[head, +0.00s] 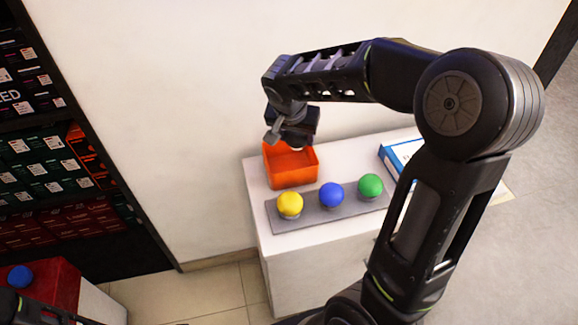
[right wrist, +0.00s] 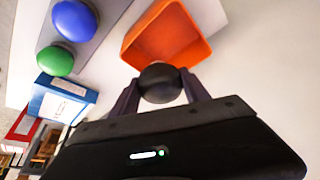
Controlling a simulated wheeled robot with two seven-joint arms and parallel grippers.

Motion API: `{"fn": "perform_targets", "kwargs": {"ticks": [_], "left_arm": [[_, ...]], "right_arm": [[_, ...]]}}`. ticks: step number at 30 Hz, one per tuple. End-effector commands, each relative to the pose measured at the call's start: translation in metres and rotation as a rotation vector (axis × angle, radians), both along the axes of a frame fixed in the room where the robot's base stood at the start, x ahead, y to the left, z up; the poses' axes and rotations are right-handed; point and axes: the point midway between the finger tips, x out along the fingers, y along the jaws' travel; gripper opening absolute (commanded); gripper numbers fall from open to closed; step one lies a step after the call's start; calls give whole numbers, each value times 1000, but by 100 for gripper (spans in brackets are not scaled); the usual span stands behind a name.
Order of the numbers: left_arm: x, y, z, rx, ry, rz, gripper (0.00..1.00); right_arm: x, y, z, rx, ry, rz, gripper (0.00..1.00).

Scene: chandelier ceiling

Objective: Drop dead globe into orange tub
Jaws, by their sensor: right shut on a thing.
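My right gripper (head: 290,138) is over the back part of the orange tub (head: 293,178), at or just above its rim in the head view. In the right wrist view, its two fingers (right wrist: 160,90) are shut on a dark, round globe (right wrist: 160,80), the dead globe. The orange tub (right wrist: 192,48) shows just beyond the globe there, with its open side in view. The gripper hides most of the globe in the head view. My left gripper is not seen; only a dark part of my left arm shows at the lower left.
A grey strip (head: 262,217) in front of the tub carries a yellow globe (head: 290,205), a blue globe (head: 331,195) and a green globe (head: 370,185). A blue-and-white box (head: 402,155) lies at the right of the white cabinet (head: 310,285).

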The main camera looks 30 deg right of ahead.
Motion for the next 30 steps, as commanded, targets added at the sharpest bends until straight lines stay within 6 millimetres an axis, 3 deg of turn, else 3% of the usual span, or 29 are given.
{"fn": "perform_targets", "kwargs": {"ticks": [3,9,21,22,30], "left_arm": [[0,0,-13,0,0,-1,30],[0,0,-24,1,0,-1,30],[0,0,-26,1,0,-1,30],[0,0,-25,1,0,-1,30],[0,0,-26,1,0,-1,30]], "right_arm": [[0,0,-19,0,0,1,13],[0,0,-38,-1,1,1,13],[0,0,-42,0,0,1,13],[0,0,-42,0,0,1,55],[0,0,-42,0,0,1,77]]}}
